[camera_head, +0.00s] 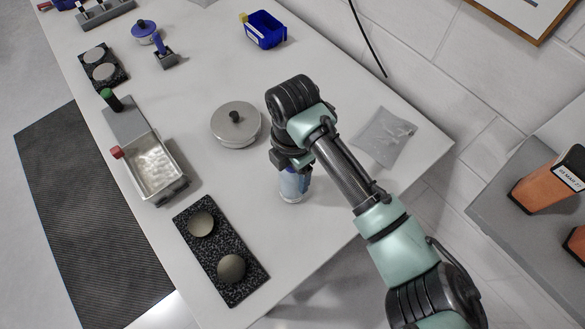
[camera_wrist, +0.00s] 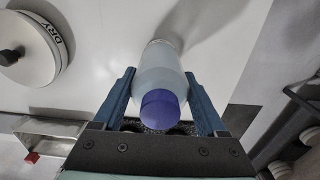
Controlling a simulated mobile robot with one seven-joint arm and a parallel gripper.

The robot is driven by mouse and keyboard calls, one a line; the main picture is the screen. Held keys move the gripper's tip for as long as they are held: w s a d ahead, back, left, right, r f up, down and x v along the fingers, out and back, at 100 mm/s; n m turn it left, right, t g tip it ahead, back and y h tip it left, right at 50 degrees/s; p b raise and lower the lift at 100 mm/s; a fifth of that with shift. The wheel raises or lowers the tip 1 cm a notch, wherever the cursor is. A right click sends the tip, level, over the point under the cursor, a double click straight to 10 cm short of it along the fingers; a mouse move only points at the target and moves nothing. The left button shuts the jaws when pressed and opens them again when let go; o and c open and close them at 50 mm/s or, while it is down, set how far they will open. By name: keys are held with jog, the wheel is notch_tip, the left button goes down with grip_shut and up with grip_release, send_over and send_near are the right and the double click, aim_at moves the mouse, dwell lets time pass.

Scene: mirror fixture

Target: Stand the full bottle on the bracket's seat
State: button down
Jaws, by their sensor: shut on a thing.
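A pale, translucent bottle with a blue-purple cap (camera_wrist: 160,105) is between the fingers of my gripper (camera_wrist: 163,100) in the wrist view. In the head view the lower part of the bottle (camera_head: 292,188) shows under my gripper (camera_head: 290,165), near the table's right side. My gripper is shut on the bottle's sides, with the cap facing the wrist camera. The bottle looks close to upright; I cannot tell whether its base touches the table. I cannot single out the bracket or its seat with certainty. A small grey stand with a blue part (camera_head: 166,58) is far off at the upper left.
A round lidded pot (camera_head: 236,125) stands left of my gripper. A metal tray (camera_head: 158,170) and a speckled black board (camera_head: 234,270) with two discs lie further left and in front. A grey pouch (camera_head: 385,137) lies to the right. A blue bin (camera_head: 264,30) is at the back.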

jog(key=shift+f, duration=0.15)
grip_release()
